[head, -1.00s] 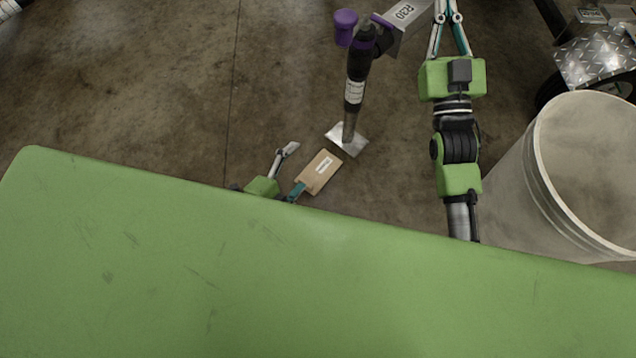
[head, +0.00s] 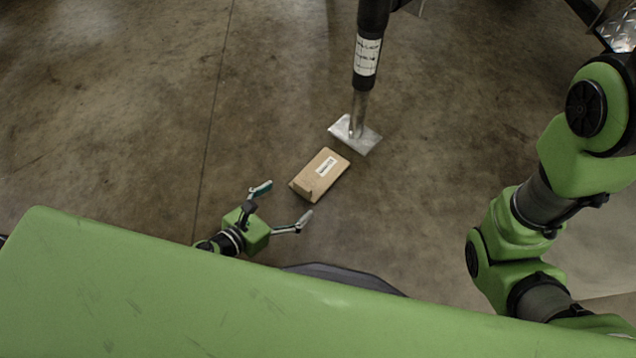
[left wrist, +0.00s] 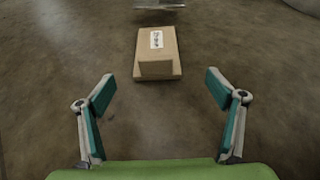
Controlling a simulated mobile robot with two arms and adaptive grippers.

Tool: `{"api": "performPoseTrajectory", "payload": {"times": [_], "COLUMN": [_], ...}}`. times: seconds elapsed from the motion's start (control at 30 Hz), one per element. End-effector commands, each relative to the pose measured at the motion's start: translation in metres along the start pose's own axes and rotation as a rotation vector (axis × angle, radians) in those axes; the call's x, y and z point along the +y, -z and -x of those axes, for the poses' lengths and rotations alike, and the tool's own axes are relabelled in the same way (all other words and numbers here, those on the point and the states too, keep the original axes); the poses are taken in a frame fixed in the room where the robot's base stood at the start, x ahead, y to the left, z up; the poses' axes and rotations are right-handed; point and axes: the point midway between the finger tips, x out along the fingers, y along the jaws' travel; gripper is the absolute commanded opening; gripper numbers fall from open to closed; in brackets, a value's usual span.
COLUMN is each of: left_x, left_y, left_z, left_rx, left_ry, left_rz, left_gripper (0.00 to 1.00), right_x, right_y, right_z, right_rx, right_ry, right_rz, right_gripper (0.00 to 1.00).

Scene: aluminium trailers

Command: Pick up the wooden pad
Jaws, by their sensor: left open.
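The wooden pad (head: 321,175) is a light brown block with a white label, lying on the concrete floor in the middle of the head view. It also shows in the left wrist view (left wrist: 157,53), straight ahead between and beyond the fingertips. My left gripper (head: 286,205) is open and empty, low over the floor, to the lower left of the pad and apart from it. Its two spread fingers also show in the left wrist view (left wrist: 161,90). My right arm stands at the right of the head view, but its gripper is out of the picture.
A trailer jack (head: 367,55) with a metal foot plate (head: 355,134) stands just beyond the pad. A diamond-plate part (head: 619,28) shows at the top right. The floor left of the pad is clear.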

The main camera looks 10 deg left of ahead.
Motion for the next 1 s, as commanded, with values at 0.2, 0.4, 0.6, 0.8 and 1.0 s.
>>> {"api": "performPoseTrajectory", "payload": {"times": [0.2,0.4,0.6,0.8,1.0], "left_x": [0.002,0.001,0.001,0.005,0.008], "left_y": [-0.001,0.000,0.000,0.000,-0.001], "left_z": [-0.031,-0.067,-0.084,-0.101,-0.128], "left_rx": [-0.003,-0.002,-0.001,-0.002,-0.002], "left_ry": [0.000,-0.001,-0.001,-0.001,0.000], "left_rz": [-0.019,-0.013,-0.011,-0.014,-0.011], "left_gripper": [0.85,0.85,0.85,0.85,0.85], "right_x": [-0.001,-0.002,-0.003,-0.004,-0.006], "right_y": [0.006,0.007,0.008,0.010,0.013], "right_z": [0.003,0.009,0.012,0.018,0.027], "right_rx": [0.010,0.009,0.008,0.008,0.009], "right_ry": [0.001,0.001,0.001,0.001,0.001], "right_rz": [0.000,0.000,0.000,0.000,0.000], "right_gripper": [0.00,0.00,0.00,0.00,0.00]}}
